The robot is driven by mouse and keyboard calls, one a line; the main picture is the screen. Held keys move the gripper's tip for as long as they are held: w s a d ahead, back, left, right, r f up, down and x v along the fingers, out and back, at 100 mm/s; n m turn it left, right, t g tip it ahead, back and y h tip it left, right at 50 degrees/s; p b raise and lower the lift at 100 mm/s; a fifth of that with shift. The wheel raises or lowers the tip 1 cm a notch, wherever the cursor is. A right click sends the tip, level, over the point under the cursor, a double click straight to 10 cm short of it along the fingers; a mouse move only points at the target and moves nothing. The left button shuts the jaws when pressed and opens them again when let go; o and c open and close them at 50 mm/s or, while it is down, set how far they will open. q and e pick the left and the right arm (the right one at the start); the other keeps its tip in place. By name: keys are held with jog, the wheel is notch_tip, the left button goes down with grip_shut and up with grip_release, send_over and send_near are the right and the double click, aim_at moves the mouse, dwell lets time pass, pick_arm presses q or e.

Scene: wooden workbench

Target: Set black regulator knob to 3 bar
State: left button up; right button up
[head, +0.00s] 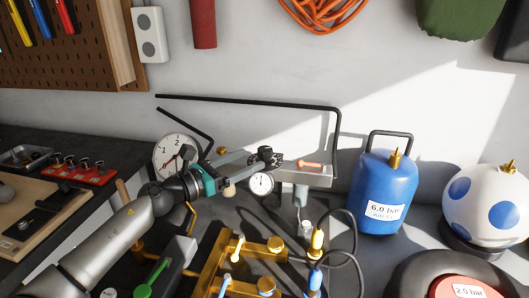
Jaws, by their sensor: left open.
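The black regulator knob (265,155) sits at the left end of a grey metal block (312,176) in the middle of the head view. Pale marks show beside the knob, but its setting is too small to read. A small white round gauge (261,183) hangs just below it; its reading is unclear. My left gripper (254,159) comes in from the left with grey fingers apart, its tips at the knob. I cannot tell whether they touch it. My right gripper is not in view.
A larger dial gauge (171,157) stands behind my left wrist. A blue 6.0 bar tank (382,190) and a blue-spotted white tank (487,208) stand to the right. A brass manifold (215,262) and black hoses (352,240) are in front. A bent black pipe (250,102) runs behind.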

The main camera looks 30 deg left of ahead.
aim_at(259, 155)
pick_arm(q)
jog(key=shift+x, duration=3.1)
grip_shut()
